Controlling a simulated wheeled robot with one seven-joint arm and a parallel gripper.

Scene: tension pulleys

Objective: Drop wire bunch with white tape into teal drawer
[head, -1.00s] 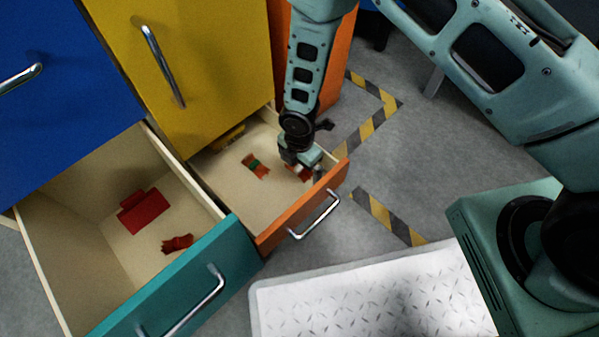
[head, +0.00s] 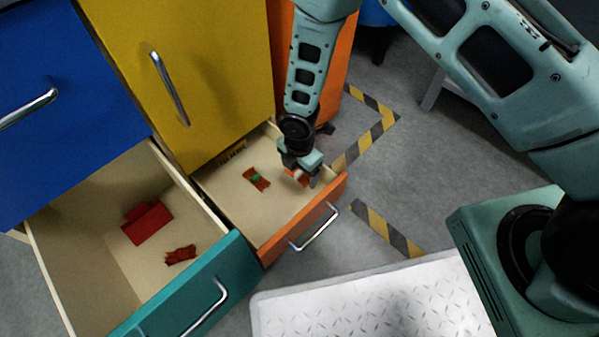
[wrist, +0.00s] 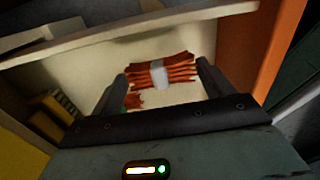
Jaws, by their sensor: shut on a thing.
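The wire bunch with white tape (wrist: 160,75) is a bundle of orange-red wires with a white band around its middle. My gripper (wrist: 162,78) is shut on it, one finger at each end of the bundle. In the head view my gripper (head: 305,178) holds the bunch (head: 294,175) inside the open orange drawer, near its front right; it appears a little above the floor. The teal drawer (head: 236,262) is open to the left of the orange one. It holds a red block-like object (head: 147,222) and a red wire bunch (head: 180,255).
The orange drawer (head: 275,240) also holds a wire bunch with green tape (head: 256,178) and a yellow item (head: 230,153) at the back. Yellow (head: 180,60) and blue (head: 60,90) fronts rise above the drawers. A white patterned platform (head: 370,300) lies in front.

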